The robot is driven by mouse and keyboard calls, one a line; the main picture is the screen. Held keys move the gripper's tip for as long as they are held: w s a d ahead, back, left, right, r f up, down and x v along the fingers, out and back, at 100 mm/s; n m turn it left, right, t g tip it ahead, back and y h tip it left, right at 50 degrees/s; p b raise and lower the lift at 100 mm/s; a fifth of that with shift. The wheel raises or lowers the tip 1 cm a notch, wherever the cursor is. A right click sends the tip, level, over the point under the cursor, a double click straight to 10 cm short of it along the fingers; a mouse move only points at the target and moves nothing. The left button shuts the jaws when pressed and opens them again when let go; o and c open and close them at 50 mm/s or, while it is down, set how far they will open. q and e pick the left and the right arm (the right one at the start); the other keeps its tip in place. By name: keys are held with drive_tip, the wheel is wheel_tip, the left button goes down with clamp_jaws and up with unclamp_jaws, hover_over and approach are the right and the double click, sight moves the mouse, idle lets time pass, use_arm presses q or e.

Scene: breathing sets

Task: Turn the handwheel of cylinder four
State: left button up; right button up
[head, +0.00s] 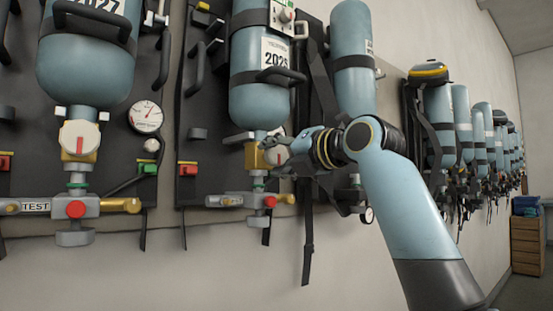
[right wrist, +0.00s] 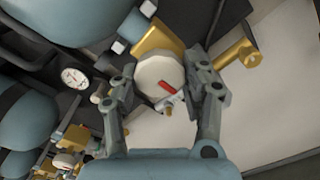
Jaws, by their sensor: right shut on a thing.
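A pale round handwheel (right wrist: 158,74) with a red mark sits on a brass valve body (right wrist: 158,40) in the right wrist view. My right gripper (right wrist: 161,84) has one finger on each side of the handwheel and is shut on it. In the head view this gripper (head: 280,150) is at the valve under the blue cylinder (head: 257,105) labelled 2025, and it partly covers the handwheel (head: 276,156). No number four is readable on the cylinder. My left gripper is not in view.
Another blue cylinder (head: 88,72) hangs at left with its own pale handwheel (head: 79,137) and a gauge (head: 146,115). More sets line the wall (head: 130,270) to the right. Straps (head: 307,245) hang below the backplates. A wooden drawer unit (head: 526,246) stands far right.

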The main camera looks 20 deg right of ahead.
idle(0.5)
drive_tip(key=o, duration=1.2)
drive_tip(key=shift+c, duration=0.2)
drive_tip(key=shift+d, duration=0.1)
drive_tip(key=v, duration=1.2)
